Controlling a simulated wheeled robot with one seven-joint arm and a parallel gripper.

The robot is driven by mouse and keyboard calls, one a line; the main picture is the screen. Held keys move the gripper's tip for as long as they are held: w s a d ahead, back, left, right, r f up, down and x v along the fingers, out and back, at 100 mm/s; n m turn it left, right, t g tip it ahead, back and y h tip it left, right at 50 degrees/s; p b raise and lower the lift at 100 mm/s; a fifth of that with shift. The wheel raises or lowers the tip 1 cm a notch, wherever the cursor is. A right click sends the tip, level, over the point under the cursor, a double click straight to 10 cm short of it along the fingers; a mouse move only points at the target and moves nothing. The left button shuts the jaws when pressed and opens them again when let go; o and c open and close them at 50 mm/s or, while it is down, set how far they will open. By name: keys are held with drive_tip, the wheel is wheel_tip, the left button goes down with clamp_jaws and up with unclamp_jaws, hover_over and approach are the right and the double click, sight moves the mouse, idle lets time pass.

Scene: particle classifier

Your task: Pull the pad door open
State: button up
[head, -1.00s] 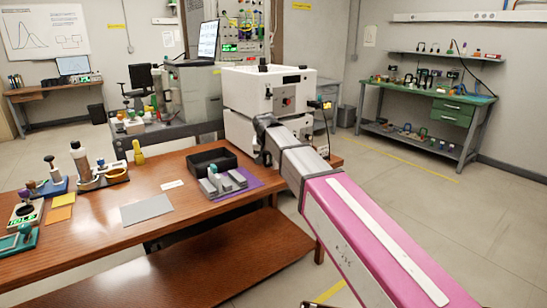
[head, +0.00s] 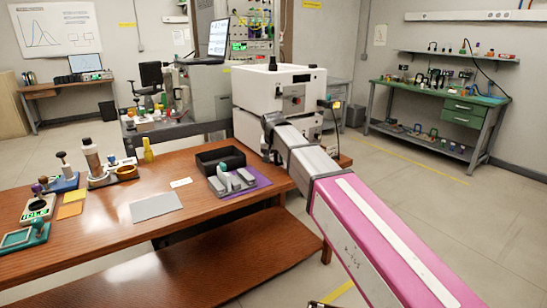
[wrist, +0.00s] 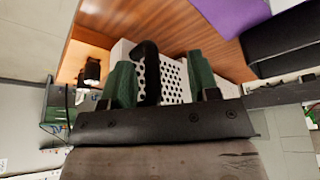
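The particle classifier (head: 272,90) is a white boxy machine at the back end of the wooden table in the head view. My gripper (head: 272,122) is at its lower front, with the fingertips hidden there. In the wrist view, the two green fingers of my gripper (wrist: 160,66) stand apart. A black upright handle (wrist: 148,72) lies between them, close beside the left finger, with a gap to the right finger. Behind it is a white perforated panel (wrist: 175,82). I cannot tell whether this panel is the pad door, and it looks shut against the machine.
A black tray (head: 220,158) and a purple mat (head: 258,182) with grey pieces lie just left of my arm. Bottles, stamps and cards stand further left on the wooden table (head: 190,220). The floor right of the table is clear up to the green workbench (head: 432,95).

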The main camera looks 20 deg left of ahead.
drive_tip(key=shift+w+a+r, duration=0.2)
drive_tip(key=shift+w+a, duration=0.05)
drive_tip(key=shift+w, duration=0.2)
drive_tip(key=shift+w+a+r, duration=0.15)
drive_tip(key=shift+w+a, duration=0.1)
drive_tip(key=shift+w, duration=0.2)
drive_tip(key=s+d+v, duration=0.1)
drive_tip(key=v, duration=1)
drive_tip(key=shift+s+f, duration=0.25)
drive_tip(key=shift+f, duration=0.1)
drive_tip(key=d+f+m+g+h, duration=0.1)
drive_tip(key=d+f+g, duration=0.1)
drive_tip(key=d+f, duration=2.05)
drive_tip(key=s+d+f, duration=0.4)
drive_tip(key=d+f, duration=0.1)
drive_tip(key=d, duration=0.3)
drive_tip(key=s+d+f+m+g, duration=0.1)
drive_tip(key=s+d+f, duration=0.3)
drive_tip(key=d, duration=0.4)
drive_tip(key=s+d+f+g, duration=0.1)
drive_tip(key=s+d+f, duration=0.3)
drive_tip(key=d+f, duration=0.2)
drive_tip(key=shift+s+d+m, duration=0.3)
drive_tip(key=shift+s+d, duration=0.05)
drive_tip(key=shift+d, duration=0.55)
drive_tip(key=shift+f, duration=0.1)
